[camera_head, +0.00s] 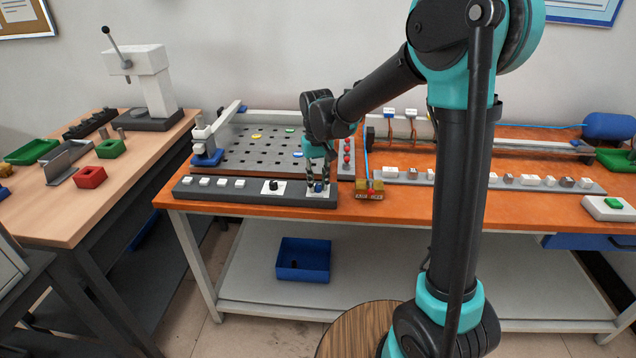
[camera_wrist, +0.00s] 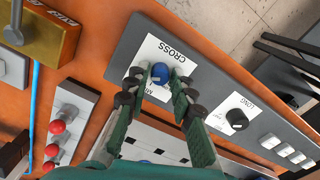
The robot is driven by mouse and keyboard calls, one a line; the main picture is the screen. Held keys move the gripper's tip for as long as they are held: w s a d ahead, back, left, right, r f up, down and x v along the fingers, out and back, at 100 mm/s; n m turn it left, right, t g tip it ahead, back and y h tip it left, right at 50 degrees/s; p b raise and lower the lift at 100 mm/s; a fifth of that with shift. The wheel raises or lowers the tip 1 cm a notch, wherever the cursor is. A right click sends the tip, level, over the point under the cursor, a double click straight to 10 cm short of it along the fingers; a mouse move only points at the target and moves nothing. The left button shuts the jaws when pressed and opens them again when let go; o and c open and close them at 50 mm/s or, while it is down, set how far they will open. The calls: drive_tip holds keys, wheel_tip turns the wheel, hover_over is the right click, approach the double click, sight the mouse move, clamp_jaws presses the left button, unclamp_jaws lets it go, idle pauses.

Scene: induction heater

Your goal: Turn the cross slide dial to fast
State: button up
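The cross slide dial is a blue knob (camera_wrist: 160,72) on a white plate (camera_wrist: 152,50) printed CROSS; other lettering on the plate is partly covered by a finger. The knob also shows in the head view (camera_head: 318,187), at the right end of the grey control strip. My gripper (camera_wrist: 161,76) points down over it, with one green finger on each side of the knob. The fingertips look open, with a small gap to the knob; contact is not clear. In the head view my gripper (camera_head: 318,182) is low over the strip's right end.
A black knob (camera_wrist: 237,118) on a plate marked LONG sits beside it on the grey strip (camera_head: 225,194), with several white buttons farther along. Red buttons (camera_wrist: 56,127) and a brass-coloured block with a lever (camera_wrist: 45,45) stand close by. A perforated plate (camera_head: 250,150) lies behind.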

sight(318, 184)
drive_tip(key=shift+o, duration=1.1)
drive_tip(key=shift+r, duration=0.1)
wheel_tip(318, 184, up, 12)
drive_tip(key=s+d+f+m+t, duration=0.1)
drive_tip(key=s+d+f+t, duration=0.1)
drive_tip(key=s+d+f, duration=0.7)
drive_tip(key=s+d+f+m+t, duration=0.2)
drive_tip(key=s+d+f, duration=0.7)
drive_tip(key=d, duration=0.5)
drive_tip(key=shift+s+d+m, duration=0.3)
drive_tip(key=shift+s, duration=0.3)
